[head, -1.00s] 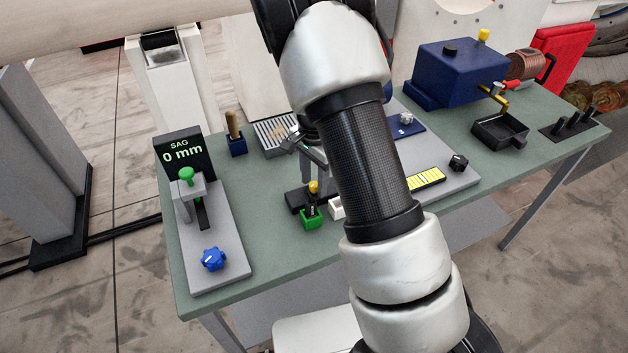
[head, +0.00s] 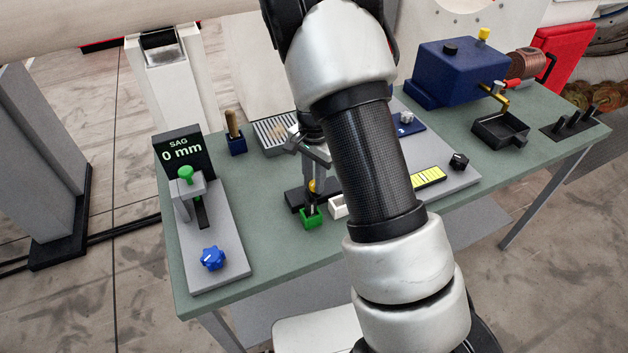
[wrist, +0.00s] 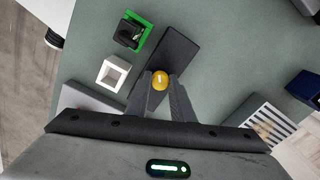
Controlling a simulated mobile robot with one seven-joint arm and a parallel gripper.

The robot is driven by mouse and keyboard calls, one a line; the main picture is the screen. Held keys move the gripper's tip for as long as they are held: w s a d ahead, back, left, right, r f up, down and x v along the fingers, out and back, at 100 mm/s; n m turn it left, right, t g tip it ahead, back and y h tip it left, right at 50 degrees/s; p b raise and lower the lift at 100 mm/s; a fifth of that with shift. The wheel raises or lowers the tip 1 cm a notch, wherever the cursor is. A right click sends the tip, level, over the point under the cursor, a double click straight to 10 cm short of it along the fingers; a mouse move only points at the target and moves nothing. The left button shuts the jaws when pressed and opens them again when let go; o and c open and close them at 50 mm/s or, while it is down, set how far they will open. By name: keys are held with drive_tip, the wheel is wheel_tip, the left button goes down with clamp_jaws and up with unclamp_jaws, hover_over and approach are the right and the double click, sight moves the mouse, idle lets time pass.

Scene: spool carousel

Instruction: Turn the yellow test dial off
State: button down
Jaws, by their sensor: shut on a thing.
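The yellow test dial (wrist: 160,80) sits on a black block (wrist: 174,52) on the green table. My gripper (wrist: 160,87) is shut on the dial, one finger on each side of it, in the wrist view. The dial's top stays visible between the fingertips, with a pale mark on it. In the head view my gripper (head: 316,185) comes down from above onto the black block (head: 295,199), and the dial shows only as a yellow bit beside the fingers.
A green holder (head: 312,219) with a black piece and a white open box (head: 338,206) stand close by the black block. A grey plate with a blue knob (head: 213,258) and a display reading 0 mm is at left. A slatted tray (head: 275,136) lies behind.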

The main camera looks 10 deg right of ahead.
drive_tip(key=n+b, duration=0.2)
drive_tip(key=n, duration=0.3)
drive_tip(key=shift+f, duration=0.1)
drive_tip(key=n+b, duration=0.2)
drive_tip(key=n, duration=0.3)
drive_tip(key=shift+n, duration=0.3)
idle(0.3)
drive_tip(key=c, duration=1.5)
unclamp_jaws()
drive_tip(key=shift+c, duration=0.2)
drive_tip(key=shift+r, duration=0.2)
